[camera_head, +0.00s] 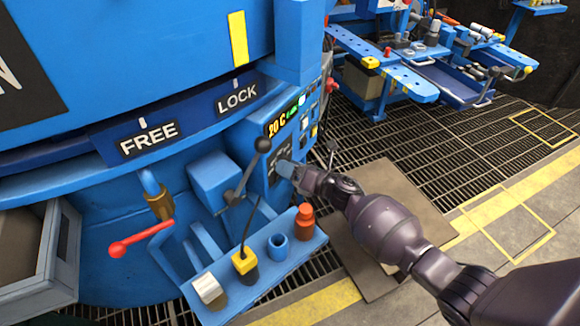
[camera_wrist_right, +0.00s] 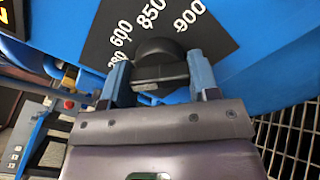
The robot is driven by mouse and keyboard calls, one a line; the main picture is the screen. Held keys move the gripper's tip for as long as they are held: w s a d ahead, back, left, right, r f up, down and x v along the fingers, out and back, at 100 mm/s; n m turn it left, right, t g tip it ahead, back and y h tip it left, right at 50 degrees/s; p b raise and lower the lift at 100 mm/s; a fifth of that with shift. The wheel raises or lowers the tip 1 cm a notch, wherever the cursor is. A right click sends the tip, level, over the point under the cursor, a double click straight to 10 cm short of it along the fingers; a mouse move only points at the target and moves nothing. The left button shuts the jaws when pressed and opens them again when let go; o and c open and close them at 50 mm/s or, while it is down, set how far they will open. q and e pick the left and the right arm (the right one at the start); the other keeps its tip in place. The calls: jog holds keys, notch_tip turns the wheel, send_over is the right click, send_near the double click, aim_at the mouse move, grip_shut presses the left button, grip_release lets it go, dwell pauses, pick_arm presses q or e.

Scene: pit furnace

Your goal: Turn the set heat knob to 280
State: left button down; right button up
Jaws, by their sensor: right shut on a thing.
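The set heat knob (camera_wrist_right: 155,48) is a dark round knob in the right wrist view, in front of a black dial plate (camera_wrist_right: 100,42). The plate carries the numbers 280, 600, 850 and 900, with 280 at the lower left. My right gripper (camera_wrist_right: 158,78) has one blue finger on each side of the knob and is shut on it. I cannot tell which number the knob points to. In the head view my right gripper (camera_head: 285,168) reaches the blue control panel and hides the knob. A display (camera_head: 276,128) above it reads 20 C. My left gripper is out of view.
A blue shelf (camera_head: 300,248) with a red bottle, a blue cup and other small items juts out left of my right arm. A black-knobbed lever (camera_head: 262,146) stands close to the gripper. A red-handled lever (camera_head: 135,244) is further left. Grated floor is open at right.

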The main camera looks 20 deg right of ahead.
jog(key=shift+r+m, duration=0.1)
jog(key=shift+m, duration=0.6)
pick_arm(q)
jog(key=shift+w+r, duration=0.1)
pick_arm(e)
jog(key=o, duration=0.9)
jog(key=shift+s, duration=0.1)
pick_arm(q)
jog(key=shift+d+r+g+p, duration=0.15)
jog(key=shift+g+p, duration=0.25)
jog(key=shift+p, duration=0.65)
pick_arm(e)
jog(key=shift+v, duration=5.35)
